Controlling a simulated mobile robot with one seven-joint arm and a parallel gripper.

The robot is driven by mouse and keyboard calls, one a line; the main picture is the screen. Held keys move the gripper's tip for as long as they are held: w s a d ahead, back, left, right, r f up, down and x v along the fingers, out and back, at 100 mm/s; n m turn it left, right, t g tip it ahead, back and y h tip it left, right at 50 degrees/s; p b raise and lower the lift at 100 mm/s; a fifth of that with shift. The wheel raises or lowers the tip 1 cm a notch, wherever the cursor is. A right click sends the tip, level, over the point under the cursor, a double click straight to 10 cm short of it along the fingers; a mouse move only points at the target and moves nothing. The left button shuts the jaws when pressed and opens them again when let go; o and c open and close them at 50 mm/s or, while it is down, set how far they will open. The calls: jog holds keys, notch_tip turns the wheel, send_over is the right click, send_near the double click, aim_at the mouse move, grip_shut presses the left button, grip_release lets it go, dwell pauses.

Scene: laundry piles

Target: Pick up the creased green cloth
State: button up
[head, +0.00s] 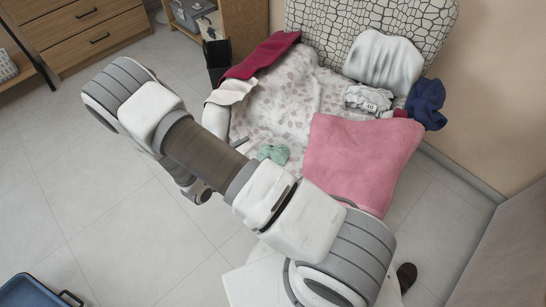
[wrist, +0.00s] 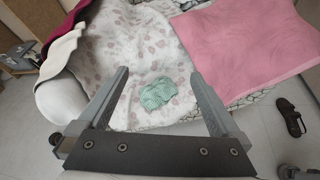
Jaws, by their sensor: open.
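The creased green cloth (head: 273,154) lies on the front part of a chair seat covered with a floral cloth. In the wrist view the green cloth (wrist: 156,93) is a small, crumpled, pale green piece, seen between my two fingers. My gripper (wrist: 150,78) is open and empty, its fingers spread wide to the left and right of the cloth in the picture. I cannot tell the exact height above it. In the head view my arm hides most of the gripper.
The floral cloth (head: 277,100) lies under the green one. A pink towel (head: 360,155) lies close on the right. A dark red cloth (head: 262,56), a cream cloth (head: 231,91), a navy cloth (head: 427,102) and a white pillow (head: 384,60) surround the seat. A shoe (wrist: 291,117) is on the floor.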

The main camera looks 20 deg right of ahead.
notch_tip(320, 180, down, 13)
jog(key=s+a+n+t+y+b, duration=0.1)
jog(key=s+n+t+y, duration=0.15)
jog(key=n, duration=0.35)
jog(key=b, duration=0.3)
send_near(272, 153)
jog(key=f+x, duration=0.1)
jog(key=x, duration=0.3)
jog(key=shift+t, duration=0.25)
jog(key=shift+r+b+x, duration=0.15)
jog(key=shift+b+x, duration=0.1)
jog(key=shift+x, duration=1.15)
jog(key=shift+r+b+x, duration=0.15)
jog(key=shift+b+x, duration=0.1)
jog(key=shift+x, duration=1.2)
jog(key=shift+c, duration=0.3)
jog(key=c, duration=1.4)
